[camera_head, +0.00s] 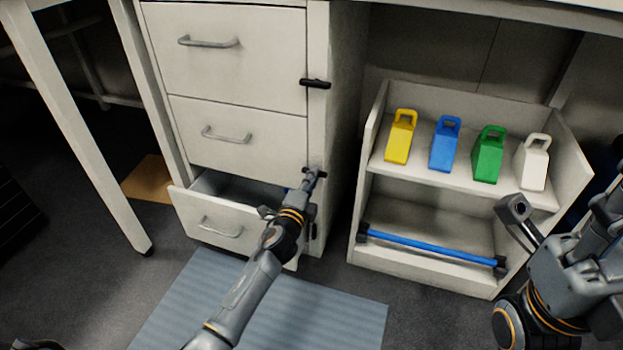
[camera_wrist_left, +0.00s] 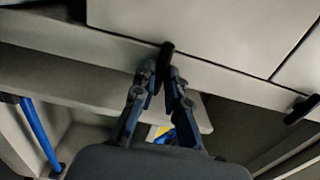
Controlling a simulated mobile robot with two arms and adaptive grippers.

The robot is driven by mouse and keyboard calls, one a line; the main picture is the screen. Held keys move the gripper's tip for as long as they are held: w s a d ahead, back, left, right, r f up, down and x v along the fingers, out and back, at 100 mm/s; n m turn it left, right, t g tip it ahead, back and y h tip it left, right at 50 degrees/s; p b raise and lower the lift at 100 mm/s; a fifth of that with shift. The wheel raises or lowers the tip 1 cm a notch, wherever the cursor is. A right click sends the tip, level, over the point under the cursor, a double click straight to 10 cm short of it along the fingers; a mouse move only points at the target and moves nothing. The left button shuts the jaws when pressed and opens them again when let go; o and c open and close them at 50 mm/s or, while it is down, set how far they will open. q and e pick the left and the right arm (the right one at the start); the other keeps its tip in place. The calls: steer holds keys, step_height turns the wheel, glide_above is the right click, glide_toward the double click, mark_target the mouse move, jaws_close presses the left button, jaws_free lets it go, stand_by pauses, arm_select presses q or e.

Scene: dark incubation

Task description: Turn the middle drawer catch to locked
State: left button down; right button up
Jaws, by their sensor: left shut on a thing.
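The middle drawer catch (camera_wrist_left: 167,50) is a small black bar on the cabinet's right frame strip. My left gripper (camera_head: 314,177) is shut on it, with a finger on each side in the left wrist view (camera_wrist_left: 161,78). The catch lies roughly across the strip, though the fingers hide part of it. The top catch (camera_head: 315,83) lies horizontal across its strip; it also shows in the left wrist view (camera_wrist_left: 302,109). The middle drawer (camera_head: 235,134) is closed.
The bottom drawer (camera_head: 215,222) stands partly open beneath my left arm. Right of the cabinet, a shelf unit (camera_head: 369,150) holds yellow, blue, green and white blocks above a blue bar (camera_head: 430,245). A blue-grey mat (camera_head: 340,310) lies on the floor in front.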

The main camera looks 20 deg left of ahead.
stand_by(0.4)
arm_select(q)
steer(key=c, duration=1.4)
jaws_free()
steer(key=shift+o, duration=0.2)
steer(key=s, duration=1.2)
steer(key=shift+a, duration=0.15)
